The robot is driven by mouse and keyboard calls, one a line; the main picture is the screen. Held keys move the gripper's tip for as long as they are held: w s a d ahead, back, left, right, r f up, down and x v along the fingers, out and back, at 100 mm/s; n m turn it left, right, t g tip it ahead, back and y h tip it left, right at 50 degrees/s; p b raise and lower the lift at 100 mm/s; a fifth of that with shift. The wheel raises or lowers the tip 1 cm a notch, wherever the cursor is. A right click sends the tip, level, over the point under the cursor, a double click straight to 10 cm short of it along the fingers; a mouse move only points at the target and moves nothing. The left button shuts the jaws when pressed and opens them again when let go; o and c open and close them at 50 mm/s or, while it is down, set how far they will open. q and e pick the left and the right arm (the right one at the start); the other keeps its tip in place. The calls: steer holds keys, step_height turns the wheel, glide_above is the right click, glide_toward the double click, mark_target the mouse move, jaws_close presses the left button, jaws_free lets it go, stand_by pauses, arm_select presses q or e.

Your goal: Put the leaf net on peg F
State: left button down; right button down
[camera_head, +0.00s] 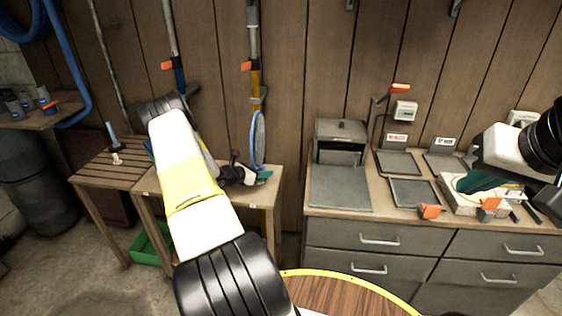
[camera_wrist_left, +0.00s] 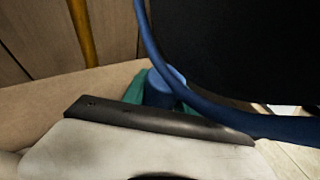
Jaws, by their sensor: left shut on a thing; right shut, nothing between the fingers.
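The leaf net (camera_head: 258,140) has a blue hoop, seen nearly edge-on and upright above the low wooden bench. My left gripper (camera_head: 262,176) is shut on it at the hoop's lower end. In the left wrist view the blue rim (camera_wrist_left: 150,40) and dark mesh (camera_wrist_left: 235,50) fill the upper right, and a blue socket (camera_wrist_left: 165,86) sits by the teal fingertip. My right gripper (camera_head: 480,182) is shut and empty over the right of the counter, partly cut off by my arm. Dark wall hooks (camera_head: 457,8) show at the top edge; no letter is readable, so I cannot tell which is peg F.
Poles hang on the wooden wall in orange clips (camera_head: 246,66), one with a yellow part (camera_head: 255,82) just behind the net. The drawer counter (camera_head: 380,215) holds a grey box (camera_head: 340,140), trays and an orange-handled lever. A slatted bench (camera_head: 110,165) stands left. A round wooden top (camera_head: 345,295) is in front.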

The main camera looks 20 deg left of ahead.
arm_select(q)
steer(key=shift+f, duration=0.15)
steer(key=shift+f, duration=0.25)
stand_by(0.3)
steer(key=c, duration=0.9)
jaws_free()
steer(key=shift+o, duration=0.4)
steer(key=o, duration=0.4)
steer(key=shift+a, duration=0.1)
